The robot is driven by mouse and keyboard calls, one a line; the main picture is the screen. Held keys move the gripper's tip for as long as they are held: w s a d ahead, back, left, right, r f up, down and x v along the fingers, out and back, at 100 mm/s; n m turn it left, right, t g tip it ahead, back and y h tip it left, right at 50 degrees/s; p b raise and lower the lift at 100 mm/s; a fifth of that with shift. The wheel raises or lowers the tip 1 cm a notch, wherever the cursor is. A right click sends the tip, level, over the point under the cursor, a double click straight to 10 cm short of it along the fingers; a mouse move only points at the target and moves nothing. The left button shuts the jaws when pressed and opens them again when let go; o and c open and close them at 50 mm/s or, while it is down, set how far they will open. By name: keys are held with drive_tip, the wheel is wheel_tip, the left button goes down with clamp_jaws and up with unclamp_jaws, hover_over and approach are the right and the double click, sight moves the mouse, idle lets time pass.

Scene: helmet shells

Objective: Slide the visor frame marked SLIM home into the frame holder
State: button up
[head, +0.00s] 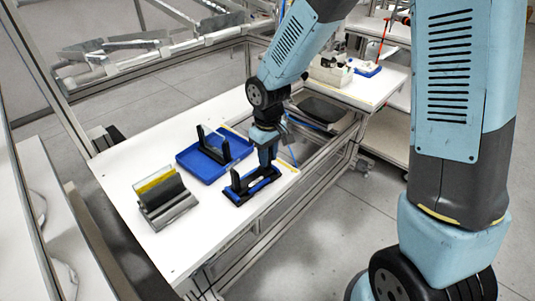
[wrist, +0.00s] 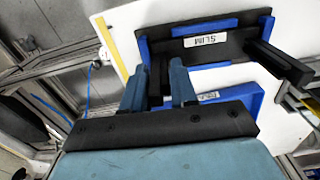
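The visor frame marked SLIM (wrist: 228,38) shows at the top of the wrist view, its label upside down. It is black, with an upright post at each end, and lies among blue edges. In the head view this black and blue assembly (head: 252,186) stands near the table's front right. My gripper (wrist: 159,75) is down at one end post, its fingers close on both sides of it and seemingly shut on it. The gripper (head: 267,165) hides most of that post in the head view. I cannot tell clearly where the frame ends and a holder begins.
A blue tray (head: 190,163) holding another black frame (head: 215,146) lies just behind; its labelled edge (wrist: 244,97) shows in the wrist view. A grey stand (head: 168,205) with a yellow plate (head: 158,184) stands at left. The table's right edge is close to my gripper.

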drive_tip(key=o, duration=0.4)
drive_tip(key=shift+r, duration=0.1)
wheel_tip(320, 180, up, 14)
drive_tip(key=shift+f, duration=0.2)
idle(0.4)
